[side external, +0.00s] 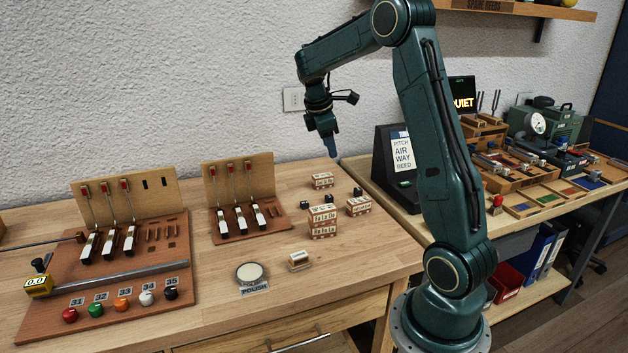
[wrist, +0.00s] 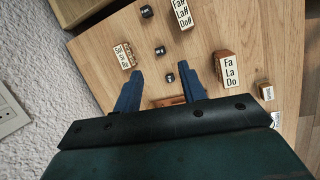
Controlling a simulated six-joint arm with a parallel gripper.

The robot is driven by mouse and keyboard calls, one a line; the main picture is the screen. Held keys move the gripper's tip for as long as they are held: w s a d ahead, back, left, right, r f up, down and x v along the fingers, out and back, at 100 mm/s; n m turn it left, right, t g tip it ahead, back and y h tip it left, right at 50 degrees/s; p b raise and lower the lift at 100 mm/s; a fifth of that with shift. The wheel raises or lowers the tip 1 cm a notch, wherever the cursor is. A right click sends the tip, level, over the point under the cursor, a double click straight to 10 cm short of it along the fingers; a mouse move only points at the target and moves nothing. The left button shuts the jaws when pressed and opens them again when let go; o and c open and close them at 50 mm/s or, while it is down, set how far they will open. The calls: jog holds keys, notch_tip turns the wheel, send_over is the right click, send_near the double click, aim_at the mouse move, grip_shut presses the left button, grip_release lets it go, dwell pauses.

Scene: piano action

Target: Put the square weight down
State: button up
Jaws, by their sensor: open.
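My gripper (side external: 333,152) is open, its blue fingers pointing down above the back of the wooden table. In the wrist view the gripper (wrist: 160,80) has nothing between its fingers that I can see held. Three small dark weights lie on the table below: one (wrist: 170,78) appears between the fingertips in the picture, one (wrist: 160,50) a little farther up, and one (wrist: 146,11) near the top edge. In the side view I see dark weights at the left (side external: 304,205) and right (side external: 358,191) of the lettered blocks. They are too small to tell which is square.
Lettered wooden blocks stand around the weights: Fa La Do (wrist: 228,68), Sol Si Re (wrist: 124,55) and others. Left are two key-action boards (side external: 240,170) (side external: 120,190); in front, a polish tin (side external: 250,272) and small block (side external: 299,260). A black sign stand (side external: 402,160) is right.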

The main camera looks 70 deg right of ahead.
jog(key=s+a+r+m+t, duration=0.2)
jog(key=a+r, duration=0.2)
jog(key=a, duration=0.5)
jog(key=s+a+r+m+t, duration=0.15)
jog(key=a+r, duration=0.25)
jog(key=a, duration=0.5)
jog(key=s+a+f+m+t+y, duration=0.1)
jog(key=s+a+m+t+y, duration=0.2)
jog(key=s+a, duration=1)
jog(key=shift+a+f+m+y, duration=0.2)
jog(key=shift+a+m+y, duration=0.15)
jog(key=shift+a, duration=0.3)
